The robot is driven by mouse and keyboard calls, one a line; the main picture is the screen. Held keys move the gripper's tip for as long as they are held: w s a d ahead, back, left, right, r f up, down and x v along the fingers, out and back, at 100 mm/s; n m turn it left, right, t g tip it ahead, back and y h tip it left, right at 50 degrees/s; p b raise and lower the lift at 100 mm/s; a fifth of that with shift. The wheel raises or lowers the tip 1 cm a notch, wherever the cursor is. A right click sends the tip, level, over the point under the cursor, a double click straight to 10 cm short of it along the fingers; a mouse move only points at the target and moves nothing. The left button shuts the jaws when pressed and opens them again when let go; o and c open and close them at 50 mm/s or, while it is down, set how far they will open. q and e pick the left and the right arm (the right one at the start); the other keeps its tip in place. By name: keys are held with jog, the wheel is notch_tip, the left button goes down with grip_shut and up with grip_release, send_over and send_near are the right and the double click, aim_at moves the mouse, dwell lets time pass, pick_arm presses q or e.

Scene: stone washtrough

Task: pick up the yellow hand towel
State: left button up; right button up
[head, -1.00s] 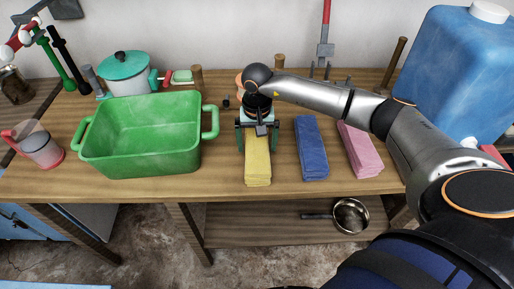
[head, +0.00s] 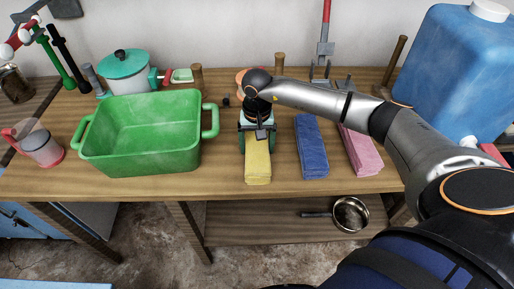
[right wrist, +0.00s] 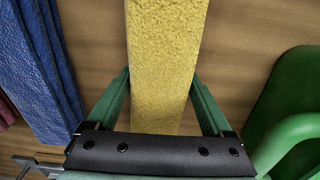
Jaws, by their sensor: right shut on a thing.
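The yellow hand towel (head: 257,163) lies folded in a long strip on the wooden table, its near end by the front edge. My right gripper (head: 257,140) is over its far part, with the arm reaching in from the right. In the right wrist view, the green fingers of my right gripper (right wrist: 160,85) are shut against both long sides of the yellow towel (right wrist: 165,50). The towel appears to rest on the tabletop still. Its far end is hidden under the gripper. My left gripper is not in view.
A blue towel (head: 311,150) and a pink towel (head: 360,152) lie to the right. A green basin (head: 140,158) stands close on the left. A lidded pot (head: 127,75) is behind it. A big blue canister (head: 455,75) stands at the back right.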

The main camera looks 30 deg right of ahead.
jog(key=shift+c, duration=0.9)
jog(key=shift+r, duration=0.15)
